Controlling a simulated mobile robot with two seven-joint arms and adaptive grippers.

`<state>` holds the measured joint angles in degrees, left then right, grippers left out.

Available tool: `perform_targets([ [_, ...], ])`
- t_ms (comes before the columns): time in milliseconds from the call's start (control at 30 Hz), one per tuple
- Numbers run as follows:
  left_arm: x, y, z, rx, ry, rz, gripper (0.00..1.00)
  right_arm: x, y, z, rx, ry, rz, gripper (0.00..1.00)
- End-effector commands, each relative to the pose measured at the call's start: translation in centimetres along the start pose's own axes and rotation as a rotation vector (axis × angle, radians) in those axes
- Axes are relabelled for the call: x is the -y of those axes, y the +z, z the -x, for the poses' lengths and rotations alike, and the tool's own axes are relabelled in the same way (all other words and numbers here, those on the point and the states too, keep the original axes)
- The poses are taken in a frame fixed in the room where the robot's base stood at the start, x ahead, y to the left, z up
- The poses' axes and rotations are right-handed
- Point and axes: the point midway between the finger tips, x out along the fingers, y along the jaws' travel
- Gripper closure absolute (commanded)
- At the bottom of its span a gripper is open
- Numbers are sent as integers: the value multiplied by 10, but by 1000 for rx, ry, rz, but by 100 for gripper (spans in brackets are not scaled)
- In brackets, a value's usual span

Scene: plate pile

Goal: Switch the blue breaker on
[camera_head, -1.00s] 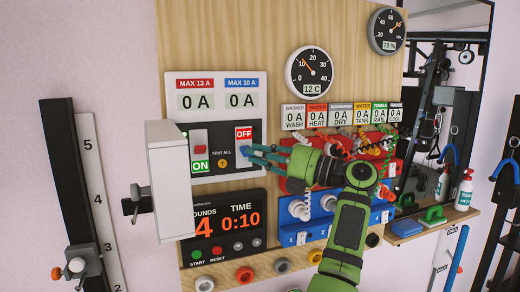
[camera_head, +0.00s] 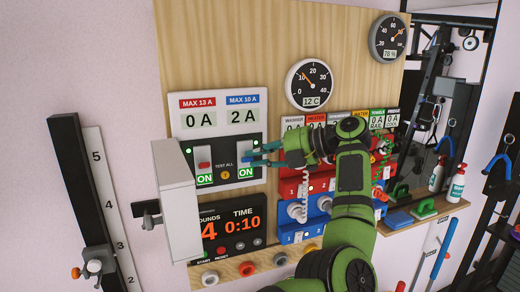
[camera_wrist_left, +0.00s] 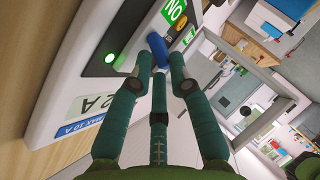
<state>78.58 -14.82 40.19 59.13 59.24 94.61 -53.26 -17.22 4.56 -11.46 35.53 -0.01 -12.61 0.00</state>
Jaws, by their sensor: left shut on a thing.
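The breaker panel (camera_head: 218,98) is on the wooden board, with a red and a blue breaker side by side. The blue breaker's lever (camera_wrist_left: 158,48) is down, towards its green ON label (camera_head: 246,173). Its display (camera_head: 242,117) reads 2 A, and a green light (camera_wrist_left: 109,57) glows above it. My left gripper (camera_wrist_left: 160,72) is shut on the lever, with its teal fingers around it. In the head view my left gripper (camera_head: 252,157) partly hides the lever. My right gripper is not in view.
The red breaker (camera_head: 205,165) also shows ON, at 0 A. A white cover (camera_head: 178,195) juts out left of the panel. A timer (camera_head: 228,228) sits below. Red and blue socket blocks with cords are right of it, partly behind my arm.

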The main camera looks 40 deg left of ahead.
Motion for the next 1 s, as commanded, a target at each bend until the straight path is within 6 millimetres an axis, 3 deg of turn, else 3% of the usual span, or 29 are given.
perform_targets([
  [500, 8, 2, -3, -6, -34, -28, 100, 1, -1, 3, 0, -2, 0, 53],
  [533, 8, 2, -3, -6, -34, -28, 72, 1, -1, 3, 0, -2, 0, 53],
  [567, 8, 2, -3, -6, -33, -28, 65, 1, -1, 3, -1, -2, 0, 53],
  [1000, 2, 0, -2, -6, -24, -16, 65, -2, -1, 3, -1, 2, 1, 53],
])
